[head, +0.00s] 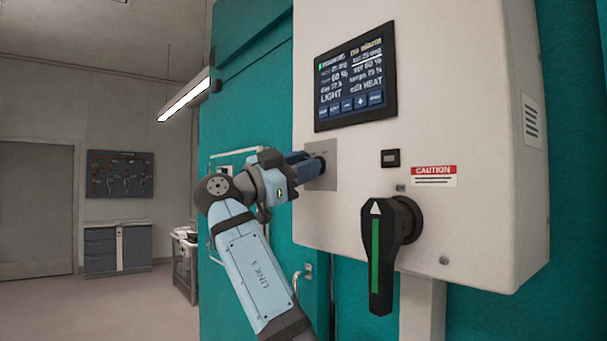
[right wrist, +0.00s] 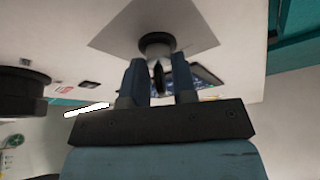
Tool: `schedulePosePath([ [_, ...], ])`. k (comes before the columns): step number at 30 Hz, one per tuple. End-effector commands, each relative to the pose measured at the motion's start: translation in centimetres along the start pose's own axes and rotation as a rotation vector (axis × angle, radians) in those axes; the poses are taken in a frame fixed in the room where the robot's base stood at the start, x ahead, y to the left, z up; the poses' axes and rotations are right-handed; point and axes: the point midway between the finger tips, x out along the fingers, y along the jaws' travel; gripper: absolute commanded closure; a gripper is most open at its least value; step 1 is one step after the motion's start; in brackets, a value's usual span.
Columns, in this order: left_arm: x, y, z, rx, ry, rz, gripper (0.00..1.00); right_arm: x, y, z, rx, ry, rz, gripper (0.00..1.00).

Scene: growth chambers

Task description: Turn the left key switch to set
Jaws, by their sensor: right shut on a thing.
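The key switch (right wrist: 157,43) has a dark round collar on a square grey plate (head: 322,182), low on the left of the white control box. Its thin dark key (right wrist: 158,76) stands out between my fingers in the right wrist view. My right gripper (head: 312,168) reaches in from the left and is shut on the key; its fingers (right wrist: 160,80) lie on either side of it. The fingers hide most of the switch in the head view. The markings on the plate and the key's exact angle cannot be read. My left gripper is out of view.
The white box (head: 450,60) hangs on a teal chamber wall. It carries a lit screen (head: 355,82), a small black module (head: 390,158), a caution label (head: 433,176) and a big black handle (head: 385,250) with a green stripe, right of the switch. Open floor lies left.

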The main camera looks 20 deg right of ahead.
Motion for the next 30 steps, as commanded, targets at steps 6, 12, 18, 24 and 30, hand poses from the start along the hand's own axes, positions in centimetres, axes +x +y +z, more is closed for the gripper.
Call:
schedulePosePath([
  [6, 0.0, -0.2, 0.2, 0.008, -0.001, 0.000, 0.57, -0.1, 0.0, 0.1, 0.021, -0.002, 0.009, 0.98],
  [12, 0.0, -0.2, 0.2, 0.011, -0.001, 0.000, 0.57, -0.1, 0.0, 0.0, 0.022, -0.001, 0.010, 0.98],
  [18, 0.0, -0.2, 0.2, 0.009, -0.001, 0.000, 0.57, -0.1, 0.0, 0.0, 0.021, -0.001, 0.009, 0.67],
  [24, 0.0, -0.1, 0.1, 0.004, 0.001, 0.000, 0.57, 0.0, 0.0, 0.0, 0.021, -0.001, 0.009, 0.67],
  [30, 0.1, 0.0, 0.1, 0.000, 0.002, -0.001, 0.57, -1.4, 0.0, 0.1, 0.020, -0.001, 0.007, 0.67],
])
